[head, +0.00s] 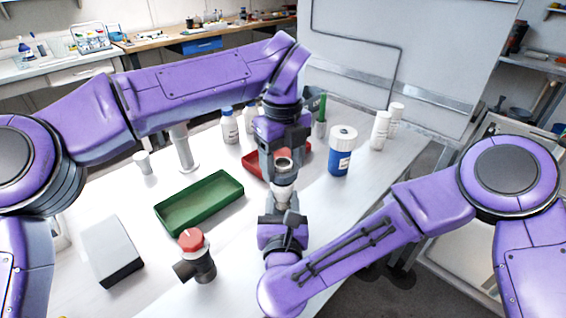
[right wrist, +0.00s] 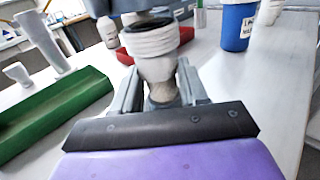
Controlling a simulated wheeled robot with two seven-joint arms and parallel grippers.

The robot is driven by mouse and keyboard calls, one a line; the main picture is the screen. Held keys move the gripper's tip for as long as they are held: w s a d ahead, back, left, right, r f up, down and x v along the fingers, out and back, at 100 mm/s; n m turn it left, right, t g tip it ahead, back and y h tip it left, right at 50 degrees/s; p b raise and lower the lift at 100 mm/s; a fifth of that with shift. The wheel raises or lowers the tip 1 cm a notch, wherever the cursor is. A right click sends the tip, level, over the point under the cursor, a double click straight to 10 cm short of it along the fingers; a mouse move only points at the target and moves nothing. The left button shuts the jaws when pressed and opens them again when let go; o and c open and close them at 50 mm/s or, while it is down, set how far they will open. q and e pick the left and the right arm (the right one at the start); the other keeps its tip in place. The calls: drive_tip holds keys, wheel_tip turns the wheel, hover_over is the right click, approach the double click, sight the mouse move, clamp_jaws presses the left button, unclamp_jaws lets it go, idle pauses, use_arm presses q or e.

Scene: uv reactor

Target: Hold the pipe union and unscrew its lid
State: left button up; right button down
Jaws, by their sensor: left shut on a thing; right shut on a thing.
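The white pipe union (head: 283,192) stands upright between my two grippers, above the table. In the right wrist view, its pale body (right wrist: 152,68) shows a ribbed upper part with a dark rim on top. My right gripper (right wrist: 163,92) is shut on the lower body; it also shows in the head view (head: 283,212). My left gripper (head: 283,172) is above, pointing down, shut on the ring-shaped lid (head: 284,162). In the right wrist view, the left gripper's grey fingers cross the top edge and partly hide the lid. I cannot tell whether lid and body still touch.
A green tray (head: 168,217), a grey box (head: 110,252) and a dark fitting with a red cap (head: 192,240) are on the left. A red tray (head: 250,166) lies behind my grippers. A blue jar (head: 341,160) and white bottles (head: 379,130) stand at the back right.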

sight(283, 163)
use_arm(q)
wheel_tip(283, 163, up, 4)
drive_tip(key=shift+r, duration=0.1)
use_arm(e)
drive_tip(key=c, duration=0.5)
unclamp_jaws()
